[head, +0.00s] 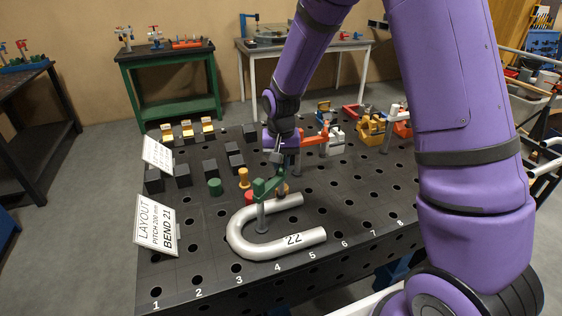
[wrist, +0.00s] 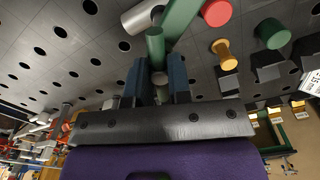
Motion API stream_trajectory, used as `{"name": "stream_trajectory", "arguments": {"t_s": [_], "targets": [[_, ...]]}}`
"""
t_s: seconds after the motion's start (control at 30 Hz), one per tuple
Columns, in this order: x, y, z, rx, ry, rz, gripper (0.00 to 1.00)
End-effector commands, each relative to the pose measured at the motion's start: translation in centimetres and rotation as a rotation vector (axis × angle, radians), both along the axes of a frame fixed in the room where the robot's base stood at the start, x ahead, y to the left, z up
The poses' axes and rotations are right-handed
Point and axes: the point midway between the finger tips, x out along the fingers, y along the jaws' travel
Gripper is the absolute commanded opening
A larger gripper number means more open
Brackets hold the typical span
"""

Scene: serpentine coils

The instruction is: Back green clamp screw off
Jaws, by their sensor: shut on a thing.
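The green clamp (head: 266,187) stands at the U-shaped grey pipe marked 22 (head: 240,222), its foot by the inside of the bend. In the wrist view the green clamp's arm (wrist: 183,20) runs up past my fingers. My gripper (head: 279,160) is above the clamp's right end, pointing down. In the wrist view my gripper (wrist: 157,80) has its two blue-grey fingers closed around the clamp screw (wrist: 159,78), a grey round end beside a green cylinder (wrist: 155,45). The screw's lower tip is hidden.
A dark green cylinder (head: 215,187), a yellow spool (head: 243,177) and a red disc (head: 250,197) stand left of the clamp. Black blocks (head: 183,174) and a white layout sign (head: 156,226) are farther left. Red and yellow clamps (head: 372,129) stand behind right. The front right tabletop is clear.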

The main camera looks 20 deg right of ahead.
Motion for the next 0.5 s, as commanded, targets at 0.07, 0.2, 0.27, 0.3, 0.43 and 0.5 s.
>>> {"name": "stream_trajectory", "arguments": {"t_s": [0.07,0.2,0.27,0.3,0.43,0.5], "targets": [[0.02,-0.02,0.02,0.0,0.0,0.007,0.0],[0.02,-0.04,0.02,0.0,0.0,0.09,0.0],[0.02,-0.01,0.02,0.001,0.0,0.152,0.0],[0.03,-0.02,0.02,0.001,0.0,0.194,0.0],[0.03,-0.01,0.03,0.0,0.0,0.324,0.0],[0.03,-0.01,0.03,0.001,0.0,0.374,0.0]]}}
